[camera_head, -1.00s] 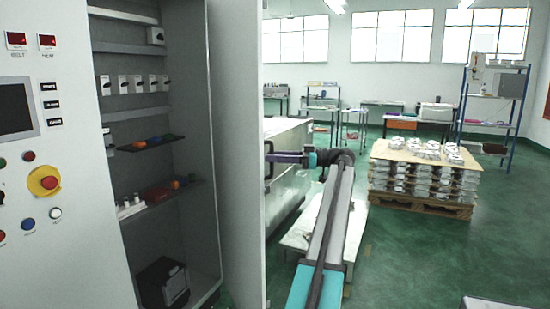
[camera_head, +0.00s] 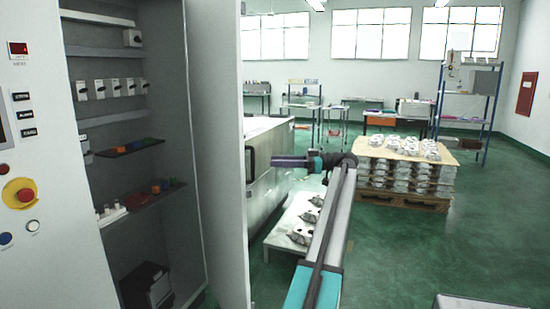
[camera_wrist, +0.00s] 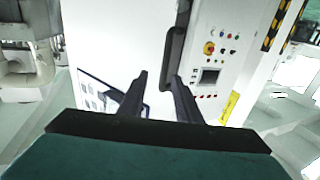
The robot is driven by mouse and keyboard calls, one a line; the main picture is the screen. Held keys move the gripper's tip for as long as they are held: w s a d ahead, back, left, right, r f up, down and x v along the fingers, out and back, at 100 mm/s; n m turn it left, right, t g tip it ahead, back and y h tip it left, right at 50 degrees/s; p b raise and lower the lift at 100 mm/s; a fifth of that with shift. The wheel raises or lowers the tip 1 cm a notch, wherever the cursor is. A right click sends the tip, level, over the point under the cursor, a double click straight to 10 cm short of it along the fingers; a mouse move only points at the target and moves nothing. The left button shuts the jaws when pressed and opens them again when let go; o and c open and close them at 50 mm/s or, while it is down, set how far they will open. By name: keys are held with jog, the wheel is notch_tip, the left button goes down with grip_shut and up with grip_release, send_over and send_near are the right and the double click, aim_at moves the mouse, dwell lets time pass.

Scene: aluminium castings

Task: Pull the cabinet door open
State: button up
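The cabinet door (camera_head: 218,130) stands wide open in the head view, and the inside of the grey cabinet (camera_head: 165,235) shows to its left. Its dark handle (camera_head: 251,163) sticks out at the door's right edge. My gripper (camera_head: 272,161) is just right of the handle, with a small gap between them. In the wrist view my gripper (camera_wrist: 159,78) has its two dark fingers apart. The handle (camera_wrist: 174,52) shows beyond and between the fingertips, against the white door face (camera_wrist: 115,40). The fingers do not clamp it.
Shelves (camera_head: 140,147) with small coloured parts and a black box (camera_head: 147,287) are inside the cabinet. Castings lie on a low white table (camera_head: 285,240) behind my arm. A pallet (camera_head: 400,200) of stacked castings stands at right.

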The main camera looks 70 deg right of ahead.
jog(key=p+v, duration=0.5)
jog(key=p, duration=0.4)
jog(key=shift+r+p, duration=0.15)
jog(key=shift+p, duration=0.2)
jog(key=shift+s, duration=0.15)
dwell(0.5)
